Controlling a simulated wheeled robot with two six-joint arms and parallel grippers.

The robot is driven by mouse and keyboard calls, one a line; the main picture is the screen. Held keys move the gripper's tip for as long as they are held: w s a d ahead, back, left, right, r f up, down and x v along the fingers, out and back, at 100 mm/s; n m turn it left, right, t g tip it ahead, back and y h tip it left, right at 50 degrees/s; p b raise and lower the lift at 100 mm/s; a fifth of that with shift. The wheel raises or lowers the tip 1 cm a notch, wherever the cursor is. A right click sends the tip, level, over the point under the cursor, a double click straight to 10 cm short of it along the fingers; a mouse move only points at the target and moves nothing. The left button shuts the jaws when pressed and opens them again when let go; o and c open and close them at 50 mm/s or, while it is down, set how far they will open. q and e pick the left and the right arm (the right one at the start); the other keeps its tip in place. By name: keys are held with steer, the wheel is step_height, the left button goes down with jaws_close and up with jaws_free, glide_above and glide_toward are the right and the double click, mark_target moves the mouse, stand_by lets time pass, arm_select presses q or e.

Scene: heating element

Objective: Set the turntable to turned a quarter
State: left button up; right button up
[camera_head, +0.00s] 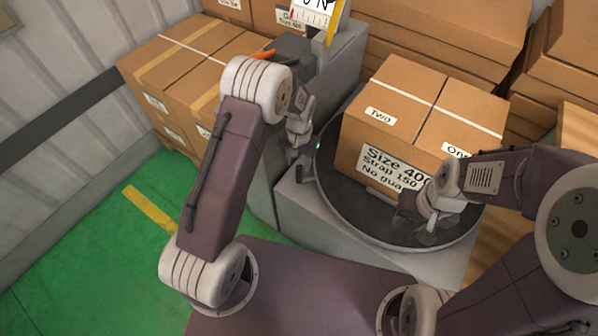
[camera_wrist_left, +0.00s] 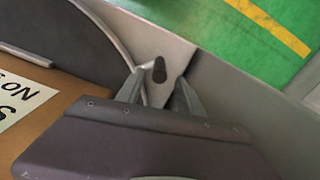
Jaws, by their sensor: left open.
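The turntable is a dark round disc (camera_head: 345,212) on a grey base (camera_head: 300,218), right of centre in the head view. A brown cardboard box (camera_head: 400,110) with white straps and a "Size 40" label sits on it. In the left wrist view the disc (camera_wrist_left: 85,45) and part of the box (camera_wrist_left: 75,95) are at the left. My left gripper (camera_head: 305,165) is open beside the disc's left edge, its fingers (camera_wrist_left: 158,90) on either side of a dark oval feature (camera_wrist_left: 158,69) on grey. My right gripper (camera_head: 418,230) is over the disc's front part, close to the box; its finger gap is unclear.
Stacked cartons (camera_head: 175,85) stand at the left and more (camera_head: 440,30) behind the turntable. Green floor (camera_head: 90,240) with a yellow stripe (camera_head: 150,208) is open at the left.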

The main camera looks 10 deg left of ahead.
mark_target(299, 172)
arm_select(q)
step_height(299, 172, down, 6)
steer(key=shift+r+b, duration=0.1)
steer(key=shift+b, duration=0.4)
steer(key=shift+d, duration=0.1)
jaws_close()
stand_by(1.0)
